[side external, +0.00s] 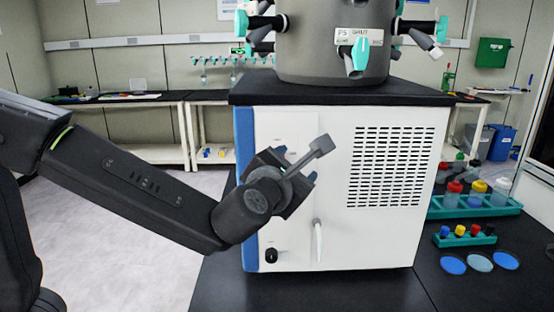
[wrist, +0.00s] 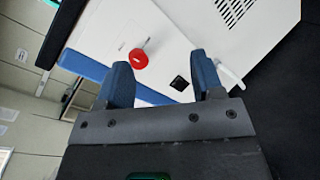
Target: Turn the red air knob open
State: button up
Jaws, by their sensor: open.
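The red air knob (wrist: 138,59) shows in the wrist view as a red disc with a pale stem on the white front panel of the freeze dryer (side external: 388,240). In the side view the knob is hidden behind my gripper (side external: 296,168), which is in front of the panel. In the wrist view my gripper (wrist: 161,68) has its two blue fingers apart with nothing held between them. The red knob appears beyond the fingertips, nearer the left finger, and apart from them as far as I can tell.
A black knob (side external: 271,255) and a white spout (side external: 318,240) stick out low on the panel. A grey chamber (side external: 330,62) with teal valves stands on top. Right of the machine are a teal bottle rack (side external: 470,208) and several blue dishes (side external: 453,265). The black bench in front is clear.

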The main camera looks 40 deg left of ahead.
jog(key=s+f+n+g+y, duration=0.3)
jog(key=n+y, duration=0.4)
jog(key=n, duration=0.2)
jog(key=x, duration=1.4)
jog(key=shift+a+f, duration=0.1)
jog(key=shift+f, duration=0.15)
jog(key=shift+s, duration=0.1)
jog(key=shift+c, duration=0.2)
jog(key=c, duration=0.9)
